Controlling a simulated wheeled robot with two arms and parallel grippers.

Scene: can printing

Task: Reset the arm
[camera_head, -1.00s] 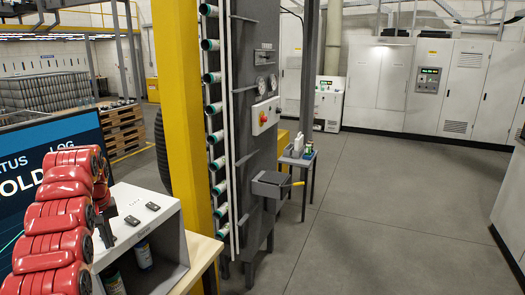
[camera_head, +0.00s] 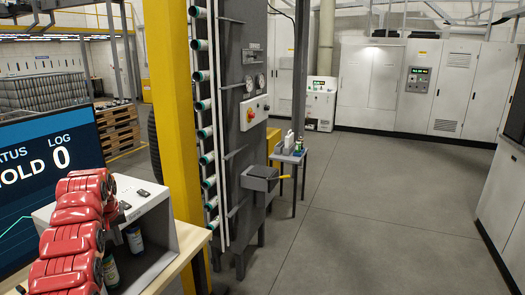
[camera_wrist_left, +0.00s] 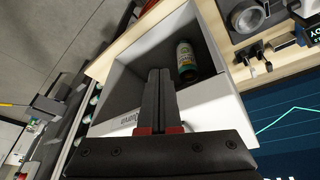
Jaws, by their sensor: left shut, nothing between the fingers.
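My left arm, red and ribbed, rises from the lower left of the head view. Its dark gripper (camera_head: 119,213) is partly hidden by the arm, in front of the white-and-grey open box. In the left wrist view the two black fingers (camera_wrist_left: 160,72) are pressed together, with nothing between them. They lie over the box (camera_wrist_left: 120,85). A can with a green label (camera_wrist_left: 186,58) is inside the box, just right of the fingertips and apart from them. In the head view cans (camera_head: 134,238) show inside the box. My right gripper is not in view.
A monitor (camera_head: 30,160) stands behind the left arm, and the box sits on a wooden table (camera_head: 188,262). A yellow post (camera_head: 174,100) and a grey machine with a column of cans (camera_head: 240,120) stand beyond. The floor (camera_head: 370,220) to the right is clear.

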